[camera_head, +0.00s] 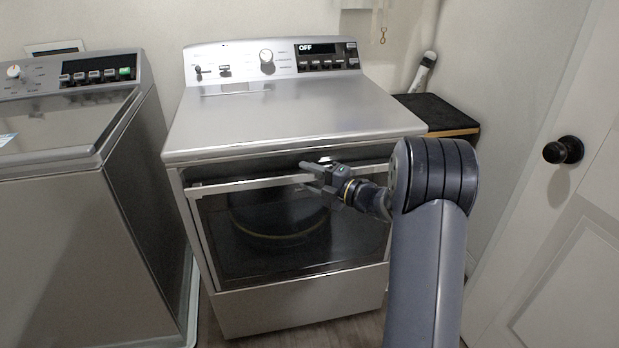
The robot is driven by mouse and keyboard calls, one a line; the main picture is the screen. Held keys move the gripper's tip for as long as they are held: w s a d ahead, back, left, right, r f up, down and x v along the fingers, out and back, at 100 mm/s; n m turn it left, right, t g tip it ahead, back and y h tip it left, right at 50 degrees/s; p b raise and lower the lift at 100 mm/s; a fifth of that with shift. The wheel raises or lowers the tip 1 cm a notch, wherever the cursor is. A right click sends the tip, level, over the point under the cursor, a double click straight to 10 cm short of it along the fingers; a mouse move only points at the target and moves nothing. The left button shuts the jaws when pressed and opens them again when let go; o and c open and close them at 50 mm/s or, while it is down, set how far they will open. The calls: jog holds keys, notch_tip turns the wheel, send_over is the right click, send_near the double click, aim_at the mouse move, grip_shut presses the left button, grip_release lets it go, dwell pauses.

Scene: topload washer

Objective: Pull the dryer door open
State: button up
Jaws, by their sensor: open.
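The dryer (285,115) stands in the middle, silver, with a control panel reading OFF. Its door (230,262) is on the front, with a dark window and a light bar (240,185) along the top edge. A dark gap shows above the bar, and the door's top looks slightly out from the body. My gripper (304,177) is at the bar, right of its middle, pointing left. Its jaws are open, with one finger above the bar and one at or below it. I cannot tell whether they touch it. The gripper and arm hide the door's right part.
A silver washer (125,160) stands to the left, with a narrow gap between. A dark-topped low stand (440,112) is behind right. A white room door (560,250) with a black knob (563,150) is at the right. Little floor shows in front of the dryer.

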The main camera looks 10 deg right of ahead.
grip_shut()
dwell(0.6)
